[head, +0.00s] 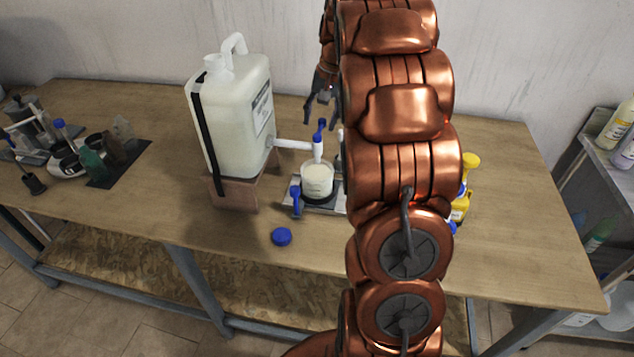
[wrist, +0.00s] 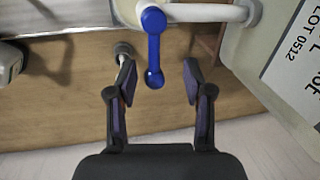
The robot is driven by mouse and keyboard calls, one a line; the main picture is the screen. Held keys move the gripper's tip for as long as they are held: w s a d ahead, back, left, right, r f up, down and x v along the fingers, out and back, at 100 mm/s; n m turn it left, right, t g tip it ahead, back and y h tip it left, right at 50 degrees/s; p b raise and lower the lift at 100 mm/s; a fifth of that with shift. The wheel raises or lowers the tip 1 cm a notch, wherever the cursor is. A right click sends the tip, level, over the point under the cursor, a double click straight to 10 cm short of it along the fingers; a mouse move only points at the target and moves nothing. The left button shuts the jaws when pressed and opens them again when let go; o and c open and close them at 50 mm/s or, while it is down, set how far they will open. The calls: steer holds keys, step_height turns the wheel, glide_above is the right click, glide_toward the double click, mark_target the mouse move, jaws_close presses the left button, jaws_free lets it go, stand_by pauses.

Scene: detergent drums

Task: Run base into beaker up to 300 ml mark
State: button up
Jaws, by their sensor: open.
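A large whitish drum (head: 230,125) stands on the table with a white spout (head: 292,145) low on its right side. A blue tap handle (head: 320,130) sits at the spout's end; in the wrist view the blue handle (wrist: 154,50) extends toward the space between my fingertips. The beaker (head: 318,182) stands below the spout and holds pale liquid; its marks are too small to read, and I cannot tell whether liquid is running. My gripper (head: 322,104) is open just above and behind the tap, and its fingers (wrist: 158,62) show on either side of the handle's end.
The drum rests on a brown wooden stand (head: 235,190). A blue cap (head: 281,237) lies near the table's front. Yellow bottles (head: 462,200) stand right of my arm, partly hidden by it. The table's right end is clear.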

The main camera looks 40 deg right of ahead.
steer(key=o, duration=0.4)
steer(key=shift+s+d+r+p, duration=0.1)
steer(key=shift+r+p, duration=0.25)
steer(key=shift+r, duration=0.75)
steer(key=shift+s+d+r+p, duration=0.1)
steer(key=shift+r+p, duration=0.25)
steer(key=shift+r, duration=0.7)
steer(key=shift+r, duration=0.1)
